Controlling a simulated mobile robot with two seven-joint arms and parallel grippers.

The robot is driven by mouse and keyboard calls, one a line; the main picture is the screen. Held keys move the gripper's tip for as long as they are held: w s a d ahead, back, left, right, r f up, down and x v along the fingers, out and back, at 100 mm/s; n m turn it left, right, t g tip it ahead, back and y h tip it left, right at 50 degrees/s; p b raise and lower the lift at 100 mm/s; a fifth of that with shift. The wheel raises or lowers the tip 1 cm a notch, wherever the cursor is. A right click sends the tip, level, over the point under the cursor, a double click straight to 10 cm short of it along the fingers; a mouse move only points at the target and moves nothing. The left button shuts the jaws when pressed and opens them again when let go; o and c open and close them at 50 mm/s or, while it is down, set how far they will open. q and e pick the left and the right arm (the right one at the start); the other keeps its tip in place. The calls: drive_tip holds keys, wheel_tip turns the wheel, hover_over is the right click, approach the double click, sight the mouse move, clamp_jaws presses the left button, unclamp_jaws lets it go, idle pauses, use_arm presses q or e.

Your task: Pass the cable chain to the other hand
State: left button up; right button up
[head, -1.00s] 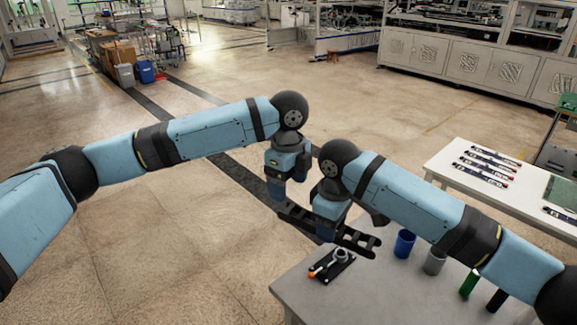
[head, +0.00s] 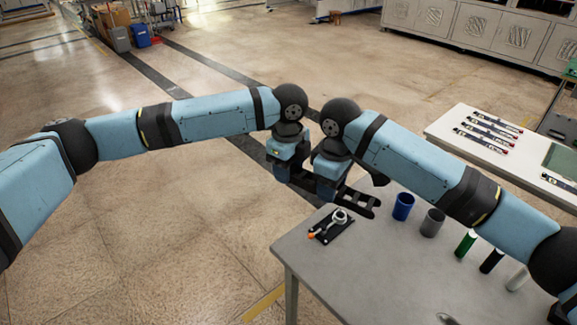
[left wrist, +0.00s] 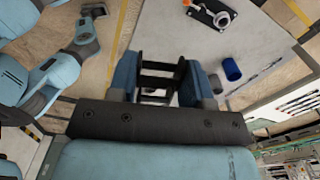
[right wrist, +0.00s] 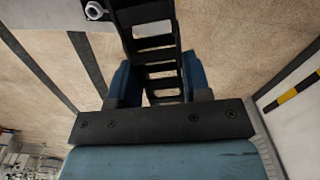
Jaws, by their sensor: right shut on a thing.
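The black cable chain (head: 360,203) is a ladder-like strip held level near the back left corner of the grey table. My right gripper (head: 328,192) is shut on it near its middle; the right wrist view shows the chain (right wrist: 158,52) running between its fingers. My left gripper (head: 282,174) is at the chain's left part, close beside the right one. In the left wrist view its two fingers (left wrist: 161,84) stand either side of the chain (left wrist: 158,68), apart and not visibly clamped. In the head view the left fingertips are mostly hidden.
The grey table (head: 370,270) holds a black plate with a metal fitting (head: 332,225), a blue cup (head: 403,206), a grey cup (head: 432,222) and several small cylinders. A white table (head: 470,120) with several strips stands at the right. Open floor lies left.

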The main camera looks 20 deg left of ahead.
drive_tip(key=o, duration=1.1)
drive_tip(key=shift+s+a, duration=0.1)
drive_tip(key=shift+c, duration=0.2)
wheel_tip(320, 180, up, 11)
drive_tip(key=w+d+f+n, duration=0.1)
drive_tip(key=w+d+n, duration=0.1)
drive_tip(key=d, duration=0.6)
drive_tip(key=w+d+f+n, duration=0.1)
drive_tip(key=w+d+f, duration=0.1)
drive_tip(key=d, duration=0.6)
drive_tip(key=s+a+f+m+t+y, duration=0.1)
drive_tip(key=s+f+m+t+y, duration=0.2)
drive_tip(key=f, duration=0.6)
drive_tip(key=s+a+f+m+y, duration=0.15)
drive_tip(key=s+f, duration=0.25)
drive_tip(key=f, duration=0.4)
drive_tip(key=s+a+f+m+t+y, duration=0.1)
drive_tip(key=s+f+m+t+y, duration=0.2)
drive_tip(key=f, duration=0.6)
drive_tip(key=s+d+f+m+t+h, duration=0.2)
drive_tip(key=s+d+f, duration=0.3)
drive_tip(key=s, duration=0.5)
drive_tip(key=s+d+f+m+t+h, duration=0.2)
drive_tip(key=s+d+f+m, duration=0.3)
drive_tip(key=s+d, duration=0.3)
drive_tip(key=shift+s+d+f+t, duration=0.35)
drive_tip(key=shift+s+t, duration=0.15)
drive_tip(key=shift+s, duration=0.6)
